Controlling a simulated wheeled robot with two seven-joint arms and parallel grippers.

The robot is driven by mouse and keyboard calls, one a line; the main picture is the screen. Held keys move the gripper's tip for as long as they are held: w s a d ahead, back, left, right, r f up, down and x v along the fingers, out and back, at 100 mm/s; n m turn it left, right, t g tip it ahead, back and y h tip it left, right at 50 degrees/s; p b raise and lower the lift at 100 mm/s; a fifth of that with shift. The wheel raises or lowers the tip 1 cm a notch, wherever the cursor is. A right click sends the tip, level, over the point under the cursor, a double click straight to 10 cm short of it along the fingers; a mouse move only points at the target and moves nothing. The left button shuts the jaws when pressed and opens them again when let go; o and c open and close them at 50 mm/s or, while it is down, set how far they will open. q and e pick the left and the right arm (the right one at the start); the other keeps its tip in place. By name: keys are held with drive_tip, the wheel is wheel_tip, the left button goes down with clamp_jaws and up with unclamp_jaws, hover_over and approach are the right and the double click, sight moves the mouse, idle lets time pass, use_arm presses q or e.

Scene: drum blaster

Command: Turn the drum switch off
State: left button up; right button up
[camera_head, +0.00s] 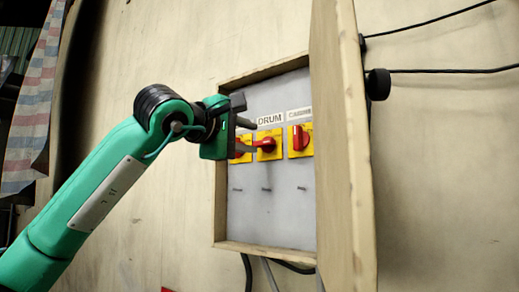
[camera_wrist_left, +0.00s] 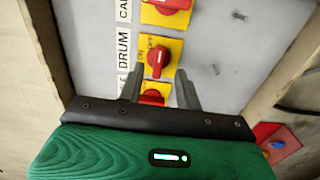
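The drum switch (camera_head: 266,144) is a red knob on a yellow plate under the DRUM label (camera_head: 270,121). Its handle lies about horizontal in the head view. It also shows in the left wrist view (camera_wrist_left: 157,60), just beyond the fingertips. My left gripper (camera_head: 252,136) reaches in from the left, close to the drum switch. In the left wrist view its two fingers (camera_wrist_left: 160,72) are apart with nothing held between them. I cannot tell whether they touch the knob. My right gripper is not in view.
The cabinet switch (camera_head: 300,139), handle upright, is to the right. Another red switch (camera_wrist_left: 153,97) sits on the other side, partly hidden by my gripper. The box's open wooden door (camera_head: 341,150) stands out at right. Short pegs (camera_head: 266,189) stick out below. Cables hang underneath.

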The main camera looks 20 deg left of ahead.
use_arm(q)
drive_tip(key=b+v, duration=0.2)
drive_tip(key=v, duration=0.6)
drive_tip(key=shift+s, duration=0.25)
drive_tip(key=shift+w, duration=0.1)
